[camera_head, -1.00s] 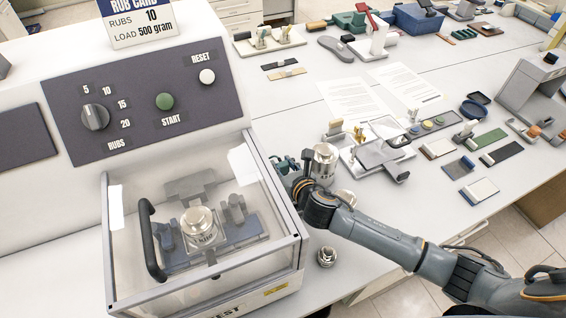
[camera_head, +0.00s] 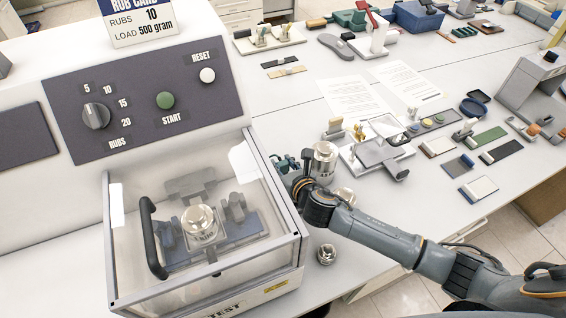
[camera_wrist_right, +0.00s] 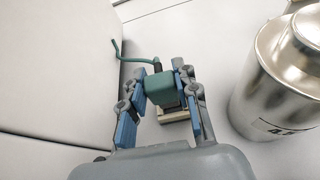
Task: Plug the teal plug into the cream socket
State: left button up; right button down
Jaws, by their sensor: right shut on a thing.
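The teal plug (camera_wrist_right: 161,88) is between the fingers of my right gripper (camera_wrist_right: 164,96) in the right wrist view, with its green cable (camera_wrist_right: 137,59) running up and left. The gripper is shut on it. Part of the cream socket (camera_wrist_right: 176,114) shows just under the plug, mostly hidden by plug and fingers. I cannot tell whether the plug's pins are in the socket. In the head view the right gripper (camera_head: 285,164) is small and partly hidden beside the machine's right wall. My left gripper is not in view.
A shiny metal weight (camera_wrist_right: 285,80) stands close to the right of the gripper in the wrist view. The rub machine's clear cover (camera_head: 205,225) is on the left. A small metal weight (camera_head: 326,254) stands on the table near the arm. Papers and trays fill the right.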

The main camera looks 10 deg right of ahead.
aim_at(283, 171)
jog(key=shift+p, duration=0.6)
dwell(1.0)
jog(key=shift+f+b, duration=1.05)
jog(key=shift+f, duration=0.45)
jog(key=c, duration=0.9)
grip_release()
jog(key=shift+s, duration=0.1)
jog(key=v, duration=1.1)
jog(key=shift+s+r, duration=0.15)
jog(key=shift+s, duration=0.2)
